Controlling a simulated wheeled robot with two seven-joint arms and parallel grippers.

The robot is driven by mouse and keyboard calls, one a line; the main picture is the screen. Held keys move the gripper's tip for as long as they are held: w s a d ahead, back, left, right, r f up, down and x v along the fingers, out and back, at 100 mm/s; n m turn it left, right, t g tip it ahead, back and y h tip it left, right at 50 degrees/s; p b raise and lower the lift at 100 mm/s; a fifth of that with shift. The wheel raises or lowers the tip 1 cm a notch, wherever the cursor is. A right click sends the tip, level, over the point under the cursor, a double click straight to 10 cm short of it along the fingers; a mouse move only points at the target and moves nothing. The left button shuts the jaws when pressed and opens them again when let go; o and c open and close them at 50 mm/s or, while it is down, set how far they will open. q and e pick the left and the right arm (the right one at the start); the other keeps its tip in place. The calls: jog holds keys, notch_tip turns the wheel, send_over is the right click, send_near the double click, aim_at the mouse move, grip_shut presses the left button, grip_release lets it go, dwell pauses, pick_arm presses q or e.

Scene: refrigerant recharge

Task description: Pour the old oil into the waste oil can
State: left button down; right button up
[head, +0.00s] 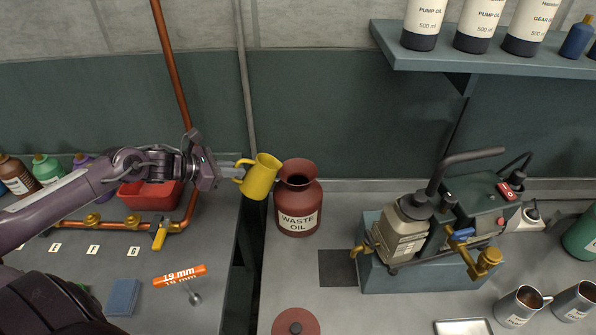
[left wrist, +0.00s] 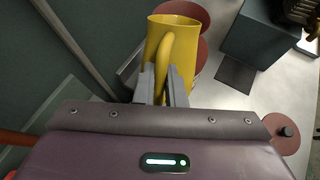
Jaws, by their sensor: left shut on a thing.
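A yellow mug (head: 261,176) is held in the air just left of the waste oil can (head: 298,212), tilted towards the can's mouth. My left gripper (head: 238,170) is shut on the mug's handle; in the left wrist view the fingers (left wrist: 162,88) close around the handle of the yellow mug (left wrist: 180,45). The can is dark red, upright and open, with a "WASTE OIL" label. Its round red lid (head: 295,326) lies on the bench in front. The mug's contents are not visible. My right gripper is not in view.
A vacuum pump (head: 420,230) stands on a blue-grey block to the right, with two metal cups (head: 518,306) near it. A wall shelf (head: 480,55) holds bottles. A copper pipe with valves runs at left, beside a red bin (head: 150,196). A gap separates the benches.

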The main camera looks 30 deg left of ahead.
pick_arm(q)
jog(key=s+a+f+t+h+b, duration=0.1)
jog(key=f+t+b, duration=0.1)
jog(key=f+b, duration=0.2)
jog(key=s+a+f+n+t+h+b, duration=0.1)
jog(key=s+a+f+t+h+b, duration=0.1)
jog(key=f+b, duration=0.2)
jog(key=shift+a+t+b, duration=0.15)
jog(key=shift+t+b, duration=0.25)
jog(key=shift+b, duration=0.35)
jog(key=shift+f, duration=0.1)
